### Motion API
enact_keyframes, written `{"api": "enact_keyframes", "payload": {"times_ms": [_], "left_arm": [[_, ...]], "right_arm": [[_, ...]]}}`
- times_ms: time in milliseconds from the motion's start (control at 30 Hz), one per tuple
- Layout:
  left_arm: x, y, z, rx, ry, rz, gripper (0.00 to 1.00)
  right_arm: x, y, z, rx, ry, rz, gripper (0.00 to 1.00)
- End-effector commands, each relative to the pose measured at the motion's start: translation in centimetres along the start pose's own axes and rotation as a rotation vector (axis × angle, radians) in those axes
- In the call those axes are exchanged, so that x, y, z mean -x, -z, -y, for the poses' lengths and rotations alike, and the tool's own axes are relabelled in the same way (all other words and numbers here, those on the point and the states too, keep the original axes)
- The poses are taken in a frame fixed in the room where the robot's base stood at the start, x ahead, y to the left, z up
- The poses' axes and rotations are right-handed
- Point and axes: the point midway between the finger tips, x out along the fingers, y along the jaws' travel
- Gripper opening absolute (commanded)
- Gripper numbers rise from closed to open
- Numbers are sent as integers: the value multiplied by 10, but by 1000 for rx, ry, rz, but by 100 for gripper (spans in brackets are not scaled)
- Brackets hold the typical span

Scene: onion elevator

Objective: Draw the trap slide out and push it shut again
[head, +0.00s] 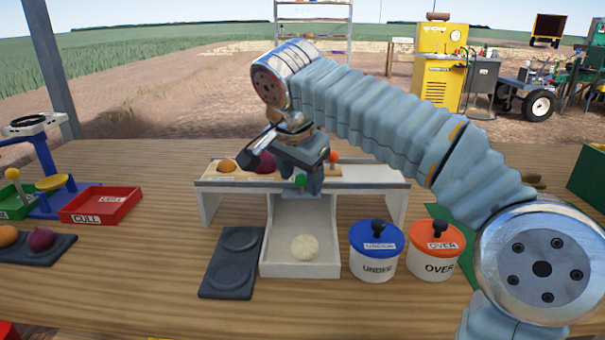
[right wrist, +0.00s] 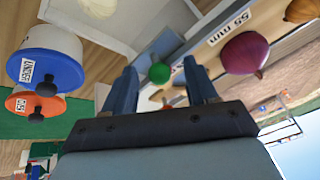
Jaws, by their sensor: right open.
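A white stand (head: 209,205) with a wooden top board carries an orange onion (head: 227,166) and a purple onion (head: 262,163). The board is marked "55 mm" in the right wrist view (right wrist: 232,22). Which knob belongs to the trap slide I cannot tell. My right gripper (head: 308,185) is open; in the right wrist view the green knob (right wrist: 160,73) appears between its fingertips, with gaps on both sides. My left gripper is out of view.
A white tray (head: 300,271) below the stand holds a pale onion (head: 305,247). A dark two-dish pad (head: 228,282) lies left of it. UNDER (head: 376,266) and OVER (head: 433,266) pots stand right. A red CULL bin (head: 100,217) is far left. My right arm crosses above the right side.

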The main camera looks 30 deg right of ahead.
Motion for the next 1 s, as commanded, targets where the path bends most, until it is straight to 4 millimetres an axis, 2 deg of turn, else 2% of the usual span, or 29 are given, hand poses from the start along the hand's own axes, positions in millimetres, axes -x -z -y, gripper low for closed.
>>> {"api": "enact_keyframes", "payload": {"times_ms": [600, 1000], "left_arm": [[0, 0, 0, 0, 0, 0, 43], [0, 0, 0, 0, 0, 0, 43]], "right_arm": [[48, 20, 11, 1, 3, 0, 57], [53, 22, 11, 0, 0, 0, 57]]}}
